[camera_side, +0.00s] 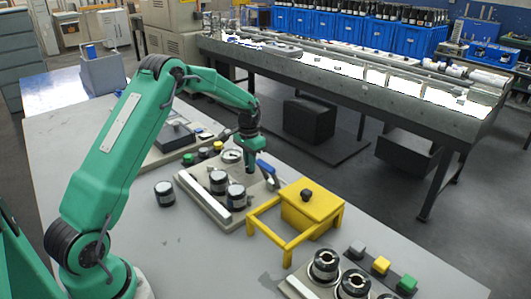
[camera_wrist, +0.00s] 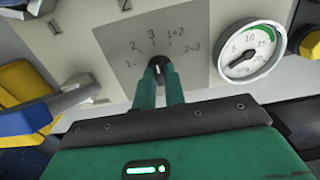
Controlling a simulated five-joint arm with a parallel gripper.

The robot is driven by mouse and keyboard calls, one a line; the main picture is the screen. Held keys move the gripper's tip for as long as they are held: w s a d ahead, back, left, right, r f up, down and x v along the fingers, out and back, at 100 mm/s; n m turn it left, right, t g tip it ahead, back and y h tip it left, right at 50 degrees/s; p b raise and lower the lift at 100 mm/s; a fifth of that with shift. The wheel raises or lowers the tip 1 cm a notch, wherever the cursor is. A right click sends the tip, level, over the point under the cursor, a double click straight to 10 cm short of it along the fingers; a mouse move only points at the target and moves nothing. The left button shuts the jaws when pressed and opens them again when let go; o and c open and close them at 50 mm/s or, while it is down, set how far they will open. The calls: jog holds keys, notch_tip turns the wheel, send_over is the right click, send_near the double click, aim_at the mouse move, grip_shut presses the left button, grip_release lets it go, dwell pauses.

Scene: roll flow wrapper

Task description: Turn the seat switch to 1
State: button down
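The seat switch (camera_wrist: 158,68) is a small dark knob with a light pointer line, on a grey plate (camera_wrist: 115,42) marked 1, 2, 3, 1+2 and 2+3. Its pointer looks roughly upright, towards the 3. My gripper (camera_wrist: 159,76) has its two green fingers close on both sides of the knob and looks shut on it. In the side view my gripper (camera_side: 251,170) points down over the panel, and the switch cannot be made out there. The lower part of the knob is hidden between the fingers.
A pressure gauge (camera_wrist: 250,50) sits right of the switch. A blue-handled lever (camera_wrist: 30,119) is at the left. A yellow box (camera_side: 312,207) in a yellow frame stands beside the panel (camera_side: 204,198). Black-and-white cylinders (camera_side: 236,196) stand on it.

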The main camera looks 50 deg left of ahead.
jog(key=shift+n, duration=0.5)
jog(key=n, duration=0.2)
jog(key=shift+n, duration=0.4)
jog(key=n, duration=0.3)
jog(key=shift+n, duration=0.3)
jog(key=n, duration=0.6)
jog(key=shift+r+n, duration=0.1)
jog(key=shift+n, duration=0.2)
jog(key=c, duration=1.5)
grip_release()
jog(key=shift+o, duration=0.2)
